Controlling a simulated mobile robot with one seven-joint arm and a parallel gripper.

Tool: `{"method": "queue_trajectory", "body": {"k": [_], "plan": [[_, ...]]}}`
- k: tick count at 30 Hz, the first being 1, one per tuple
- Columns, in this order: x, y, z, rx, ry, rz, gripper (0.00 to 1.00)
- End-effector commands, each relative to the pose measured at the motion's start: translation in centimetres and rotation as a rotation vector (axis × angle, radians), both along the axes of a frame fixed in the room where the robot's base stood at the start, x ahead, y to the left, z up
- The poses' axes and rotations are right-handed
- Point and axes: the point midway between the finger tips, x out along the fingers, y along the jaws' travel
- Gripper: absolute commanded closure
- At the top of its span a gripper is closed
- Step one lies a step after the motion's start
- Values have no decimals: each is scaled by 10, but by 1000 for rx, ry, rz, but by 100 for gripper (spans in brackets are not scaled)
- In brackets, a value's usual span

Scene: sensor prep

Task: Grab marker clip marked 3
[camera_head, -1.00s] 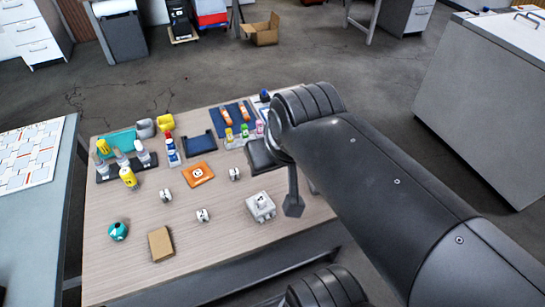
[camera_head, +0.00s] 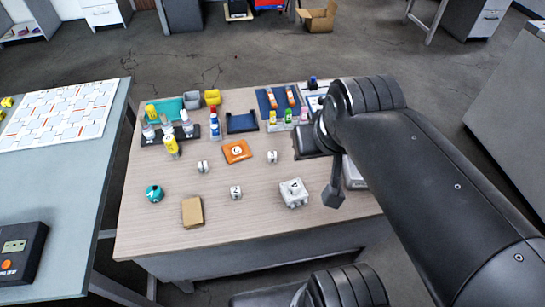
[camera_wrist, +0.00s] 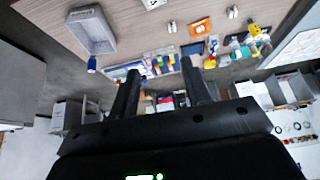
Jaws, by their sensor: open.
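Three small white clips stand on the wooden table (camera_head: 150,222) in the head view: a left one (camera_head: 203,166), a right one (camera_head: 272,156) and a front one (camera_head: 236,192). Their dark marks are too small to read surely, so I cannot tell which is marked 3. Two small white clips also show in the wrist view, one near the top middle (camera_wrist: 172,27) and one further right (camera_wrist: 232,12). My gripper (camera_wrist: 160,66) is open and empty in the wrist view, its fingers apart and well away from the clips.
Near the clips are an orange pouch (camera_head: 237,152), a white block (camera_head: 293,193), a brown box (camera_head: 192,211) and a teal roll (camera_head: 154,193). Bottles stand in a black rack (camera_head: 155,139) behind. A grey table (camera_head: 70,190) stands left across a narrow gap.

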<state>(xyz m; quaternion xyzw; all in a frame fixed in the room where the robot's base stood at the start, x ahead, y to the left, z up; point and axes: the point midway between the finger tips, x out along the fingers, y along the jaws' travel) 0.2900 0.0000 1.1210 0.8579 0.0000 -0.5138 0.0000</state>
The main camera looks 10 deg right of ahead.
Motion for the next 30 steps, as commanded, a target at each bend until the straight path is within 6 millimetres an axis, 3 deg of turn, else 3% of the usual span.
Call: {"method": "queue_trajectory", "body": {"k": [10, 13, 21, 26, 30], "plan": [[0, 0, 0, 0, 0, 0, 56], [0, 0, 0, 0, 0, 0, 48], [2, 0, 0, -15, 5, 16, 48], [21, -1, -4, -136, 54, 159, 48], [51, -1, -13, -308, 139, 407, 48]]}}
